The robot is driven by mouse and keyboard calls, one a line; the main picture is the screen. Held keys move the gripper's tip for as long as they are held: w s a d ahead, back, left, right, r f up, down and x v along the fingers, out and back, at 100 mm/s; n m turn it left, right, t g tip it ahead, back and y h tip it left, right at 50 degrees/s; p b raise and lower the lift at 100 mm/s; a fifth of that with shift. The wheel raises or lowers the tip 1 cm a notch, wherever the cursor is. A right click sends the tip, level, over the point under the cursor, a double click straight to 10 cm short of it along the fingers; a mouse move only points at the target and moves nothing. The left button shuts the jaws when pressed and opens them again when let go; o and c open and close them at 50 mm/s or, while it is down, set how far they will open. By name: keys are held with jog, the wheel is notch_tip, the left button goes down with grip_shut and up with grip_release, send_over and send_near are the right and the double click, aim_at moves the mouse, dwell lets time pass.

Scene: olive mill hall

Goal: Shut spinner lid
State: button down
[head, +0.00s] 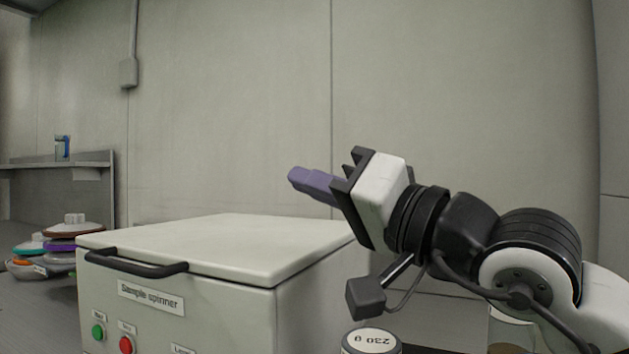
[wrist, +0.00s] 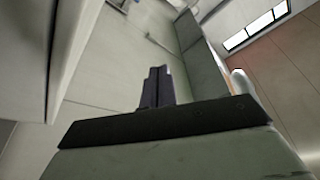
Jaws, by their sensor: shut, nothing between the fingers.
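The sample spinner (head: 190,300) is a white box with a label on its front, in the lower left of the head view. Its lid (head: 225,243) lies flat across the top, with a black bar handle (head: 135,262) at the front edge. I see no clear gap under the lid from here. My gripper (head: 297,175) is above and to the right of the lid, apart from it, pointing left. Its purple-grey fingers are together and empty. They also show together in the wrist view (wrist: 157,75).
Green (head: 98,332) and red (head: 126,344) buttons are on the spinner's front. A pile of coloured discs (head: 62,240) stands at the left. A round-topped container (head: 371,342) marked with text stands right of the spinner. A plain wall (head: 230,110) is behind.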

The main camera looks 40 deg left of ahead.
dwell(0.4)
jog(key=p+v, duration=0.1)
jog(key=v, duration=1.2)
jog(key=shift+d+f, duration=0.15)
jog(key=shift+d, duration=0.25)
